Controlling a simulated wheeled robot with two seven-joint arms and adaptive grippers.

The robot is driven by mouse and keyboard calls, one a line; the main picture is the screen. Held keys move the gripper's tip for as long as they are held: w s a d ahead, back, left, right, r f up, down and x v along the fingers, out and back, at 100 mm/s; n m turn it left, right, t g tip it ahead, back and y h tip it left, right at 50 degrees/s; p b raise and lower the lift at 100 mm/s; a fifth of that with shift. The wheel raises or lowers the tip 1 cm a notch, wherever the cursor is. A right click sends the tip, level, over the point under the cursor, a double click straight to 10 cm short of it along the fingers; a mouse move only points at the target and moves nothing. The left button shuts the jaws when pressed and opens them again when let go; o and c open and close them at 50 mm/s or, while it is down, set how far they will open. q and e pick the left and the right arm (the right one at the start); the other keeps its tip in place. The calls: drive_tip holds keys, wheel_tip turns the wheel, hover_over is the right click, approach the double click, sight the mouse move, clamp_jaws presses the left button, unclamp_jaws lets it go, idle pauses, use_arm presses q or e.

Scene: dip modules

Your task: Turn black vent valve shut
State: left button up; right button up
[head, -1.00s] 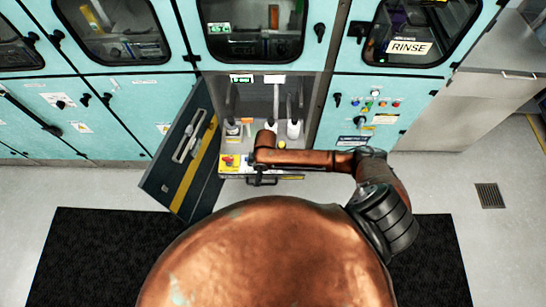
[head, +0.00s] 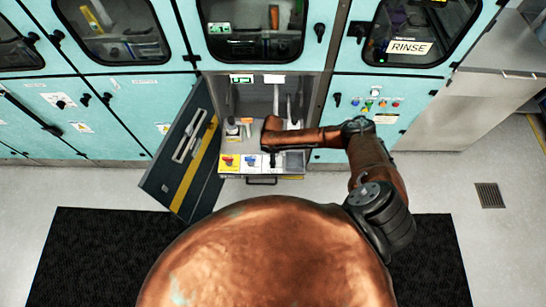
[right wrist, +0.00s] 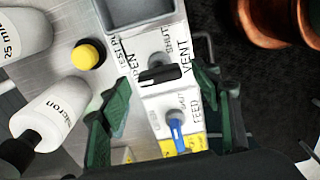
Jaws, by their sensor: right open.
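The black vent valve (right wrist: 160,75) is a flat bar handle on a round hub, beside the word VENT in the right wrist view. The bar lies nearly level across the picture, with an OPEN label at its left and a SHUT label above it. My right gripper (right wrist: 161,78) is open, with one green finger on each side of the bar. I see no clear contact. In the head view my right forearm reaches into the open bay, and its gripper is mostly hidden. My left gripper is not in view.
A blue feed valve (right wrist: 177,132) sits just below the vent valve. A yellow knob (right wrist: 88,55) and white canisters (right wrist: 50,108) stand at left, and a grey tray (right wrist: 138,12) is above. An open cabinet door (head: 182,155) hangs left of the bay.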

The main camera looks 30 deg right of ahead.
drive_tip(key=shift+f, duration=0.3)
drive_tip(key=shift+c, duration=0.5)
drive_tip(key=c, duration=1.1)
drive_tip(key=shift+o, duration=0.2)
